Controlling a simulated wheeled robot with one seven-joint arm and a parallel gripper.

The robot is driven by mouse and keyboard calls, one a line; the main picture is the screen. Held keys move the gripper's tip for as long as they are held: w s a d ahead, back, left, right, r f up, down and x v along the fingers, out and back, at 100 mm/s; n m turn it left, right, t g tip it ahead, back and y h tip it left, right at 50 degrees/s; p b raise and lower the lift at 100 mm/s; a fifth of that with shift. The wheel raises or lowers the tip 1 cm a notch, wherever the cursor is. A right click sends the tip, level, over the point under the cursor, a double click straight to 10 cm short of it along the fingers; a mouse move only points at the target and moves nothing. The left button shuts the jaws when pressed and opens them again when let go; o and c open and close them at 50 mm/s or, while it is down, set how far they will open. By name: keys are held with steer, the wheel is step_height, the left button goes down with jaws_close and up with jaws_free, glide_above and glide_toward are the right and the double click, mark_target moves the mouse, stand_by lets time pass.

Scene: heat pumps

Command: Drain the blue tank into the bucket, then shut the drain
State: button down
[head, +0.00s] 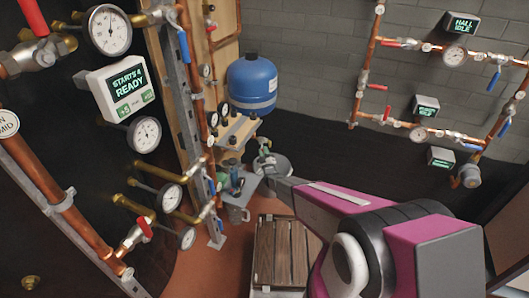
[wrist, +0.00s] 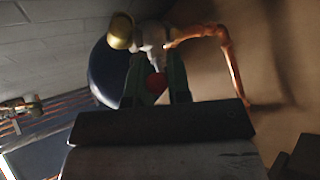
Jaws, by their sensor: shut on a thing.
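The blue tank (head: 252,85) stands upright against the wall in the head view, left of centre. Its dark rounded side (wrist: 103,75) shows behind the fingers in the wrist view. My gripper (wrist: 157,82) is shut on a small red handle (wrist: 157,84), just below a pale metal valve body with a brass end (wrist: 121,30). In the head view my gripper is small below the tank, and its grip cannot be made out. Whether water runs is not visible.
A copper pipe (wrist: 230,65) bends down close to the right of the fingers. A shelf with fittings (head: 238,132) is under the tank. Gauges and pipes crowd the left, including a control box (head: 123,88). A slatted wooden pallet (head: 282,250) lies on the floor.

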steer(key=shift+f+m+h, duration=0.1)
steer(key=shift+m+h, duration=0.2)
steer(key=c, duration=1.1)
jaws_free()
